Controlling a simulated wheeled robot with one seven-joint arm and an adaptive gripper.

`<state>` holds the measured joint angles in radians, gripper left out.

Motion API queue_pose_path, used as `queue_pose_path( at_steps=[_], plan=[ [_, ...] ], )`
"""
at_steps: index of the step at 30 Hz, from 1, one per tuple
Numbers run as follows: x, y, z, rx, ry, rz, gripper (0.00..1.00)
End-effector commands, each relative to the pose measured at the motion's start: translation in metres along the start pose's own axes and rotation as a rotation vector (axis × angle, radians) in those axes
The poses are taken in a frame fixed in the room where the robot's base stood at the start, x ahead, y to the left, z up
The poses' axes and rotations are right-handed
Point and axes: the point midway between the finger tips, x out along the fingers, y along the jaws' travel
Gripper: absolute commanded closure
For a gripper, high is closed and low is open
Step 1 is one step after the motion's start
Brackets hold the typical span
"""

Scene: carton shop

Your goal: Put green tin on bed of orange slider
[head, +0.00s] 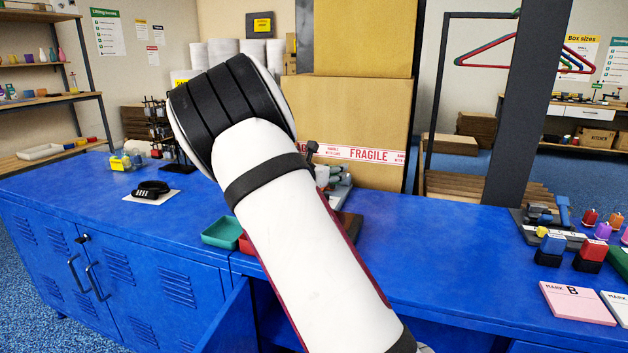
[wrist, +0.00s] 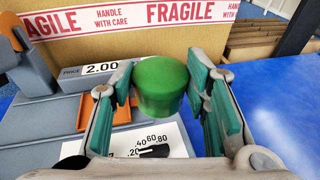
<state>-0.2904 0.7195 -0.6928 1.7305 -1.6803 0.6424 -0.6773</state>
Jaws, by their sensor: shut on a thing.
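The green tin (wrist: 162,92) is a short, round green cylinder, seen close up in the wrist view. My gripper (wrist: 163,82) is shut on it, with a teal-padded finger on its left and right sides. Behind and below the tin is a grey device with a price card reading 2.00 (wrist: 101,69) and a white dial plate (wrist: 125,143). I cannot tell from the wrist view how far the tin is above it. In the head view my arm hides the tin.
Large cartons with FRAGILE tape (head: 370,155) stand behind the blue worktop (head: 440,240). A green tray (head: 222,232) and a red tray (head: 246,244) lie left of my arm. Stamps and a pink pad (head: 577,303) are at right.

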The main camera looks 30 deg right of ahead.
Motion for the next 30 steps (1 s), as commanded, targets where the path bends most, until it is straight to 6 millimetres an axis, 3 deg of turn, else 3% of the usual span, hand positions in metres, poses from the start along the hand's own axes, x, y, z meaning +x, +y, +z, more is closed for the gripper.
queue_pose_path(
  at_steps=[6, 12, 17, 25, 30],
  plan=[
    [0.02, 0.046, -0.001, 0.002, -0.002, 0.0, 0.92],
    [0.031, 0.073, -0.002, 0.001, -0.002, -0.001, 0.92],
    [0.033, 0.08, -0.003, 0.0, 0.001, -0.001, 0.92],
    [0.039, 0.08, -0.033, -0.001, 0.002, -0.002, 0.92],
    [0.04, 0.08, -0.037, 0.001, 0.001, -0.001, 0.92]
  ],
)
